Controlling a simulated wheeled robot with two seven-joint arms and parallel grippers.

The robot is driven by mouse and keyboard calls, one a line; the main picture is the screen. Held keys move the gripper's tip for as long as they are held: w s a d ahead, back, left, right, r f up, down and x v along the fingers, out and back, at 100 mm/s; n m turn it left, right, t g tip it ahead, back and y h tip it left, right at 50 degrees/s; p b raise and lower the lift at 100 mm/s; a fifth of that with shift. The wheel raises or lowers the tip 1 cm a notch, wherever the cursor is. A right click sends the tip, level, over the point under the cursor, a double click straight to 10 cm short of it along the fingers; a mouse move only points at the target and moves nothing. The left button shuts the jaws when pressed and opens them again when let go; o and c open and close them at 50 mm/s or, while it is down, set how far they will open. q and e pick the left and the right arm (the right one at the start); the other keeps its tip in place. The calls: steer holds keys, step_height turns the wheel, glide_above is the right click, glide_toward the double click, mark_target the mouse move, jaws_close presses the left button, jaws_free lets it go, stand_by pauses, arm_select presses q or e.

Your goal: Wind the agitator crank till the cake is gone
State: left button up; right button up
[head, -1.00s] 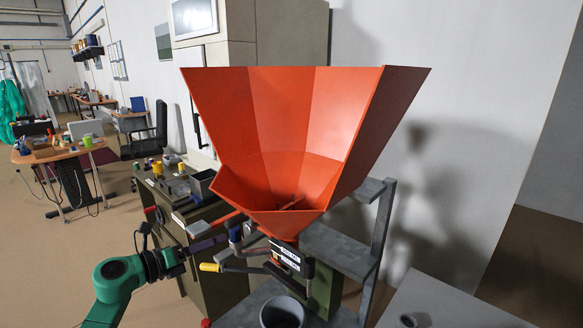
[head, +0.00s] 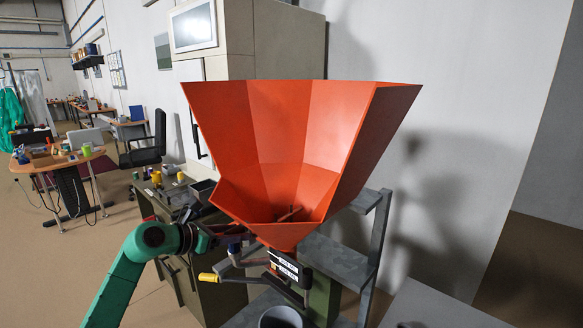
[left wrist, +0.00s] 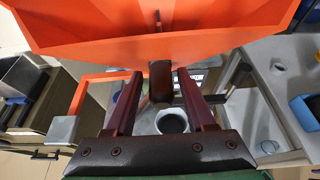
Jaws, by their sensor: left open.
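The orange hopper (head: 290,130) stands in the middle of the head view; thin agitator rods (head: 290,213) show at its bottom. I cannot make out any cake there. My left gripper (left wrist: 160,78) is open under the hopper's near left edge. In the left wrist view, a dark brown upright grip (left wrist: 160,82), apparently the crank's handle, stands between the open fingers; I cannot tell whether they touch it. In the head view the fingers are partly hidden by my wrist and the hopper. A lever with a yellow handle (head: 208,277) sticks out lower left. My right gripper is not in view.
A grey cup (head: 280,318) stands beneath the hopper; it also shows in the left wrist view (left wrist: 172,121). A grey frame (head: 378,245) stands to the right. A dark green cabinet (head: 180,262) stands behind my left arm. An orange bracket (left wrist: 88,76) lies beside the fingers.

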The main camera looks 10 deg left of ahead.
arm_select(q)
jaws_close()
steer(key=shift+w+a+f+b, duration=0.1)
steer(key=shift+a+f+b, duration=0.05)
steer(key=shift+b, duration=0.2)
steer(key=shift+w+a+f+b, duration=0.25)
steer(key=shift+w+a+b, duration=0.2)
steer(key=shift+a, duration=0.25)
steer(key=shift+w+a, duration=0.1)
steer(key=shift+a, duration=0.2)
steer(key=shift+f, duration=0.1)
steer(key=shift+w+a+f+b, duration=0.2)
steer(key=shift+a+f+b, duration=0.1)
steer(key=shift+f+b, duration=0.3)
steer(key=shift+w+a+f+b, duration=0.2)
steer(key=shift+a+f+b, duration=0.1)
steer(key=shift+f+b, duration=0.25)
